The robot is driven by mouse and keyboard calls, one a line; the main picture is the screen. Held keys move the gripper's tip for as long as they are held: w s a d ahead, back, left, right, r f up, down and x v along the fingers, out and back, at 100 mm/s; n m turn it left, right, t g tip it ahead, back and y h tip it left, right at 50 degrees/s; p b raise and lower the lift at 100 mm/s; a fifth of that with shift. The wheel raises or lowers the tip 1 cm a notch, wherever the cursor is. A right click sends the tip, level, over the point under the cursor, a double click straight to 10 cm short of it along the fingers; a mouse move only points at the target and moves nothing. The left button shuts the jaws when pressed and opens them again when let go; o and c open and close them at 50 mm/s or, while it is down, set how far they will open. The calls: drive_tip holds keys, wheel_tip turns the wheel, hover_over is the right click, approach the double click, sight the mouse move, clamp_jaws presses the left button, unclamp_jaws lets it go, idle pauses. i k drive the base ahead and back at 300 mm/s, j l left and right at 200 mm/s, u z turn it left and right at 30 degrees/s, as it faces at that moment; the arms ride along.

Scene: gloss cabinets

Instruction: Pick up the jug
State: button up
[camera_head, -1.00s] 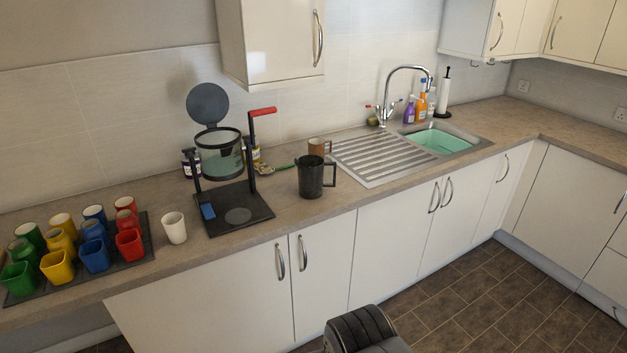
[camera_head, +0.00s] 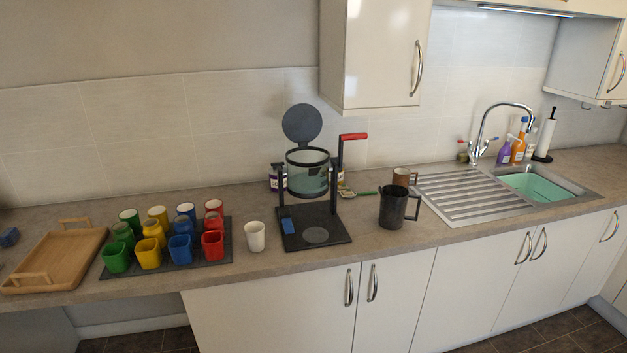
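The jug is a dark grey, upright vessel (camera_head: 393,208) with a handle on its right side. It stands on the worktop between the black press stand and the ridged drainer. A smaller brown mug (camera_head: 401,177) stands just behind it. My gripper is not in view, so its state does not show.
A black stand with a glass vessel and red lever (camera_head: 318,220) is left of the jug. A white cup (camera_head: 255,236), a dark mat of coloured cups (camera_head: 205,262) and a wooden tray (camera_head: 62,262) are further left. The sink (camera_head: 540,188) is right. Worktop before the jug is narrow.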

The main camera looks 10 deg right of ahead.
sight(393, 202)
drive_tip(key=i+l+z, duration=0.3)
drive_tip(key=i, duration=0.25)
drive_tip(key=i+l+z, duration=0.3)
drive_tip(key=i, duration=0.3)
drive_tip(key=i+z, duration=0.35)
drive_tip(key=i, duration=0.25)
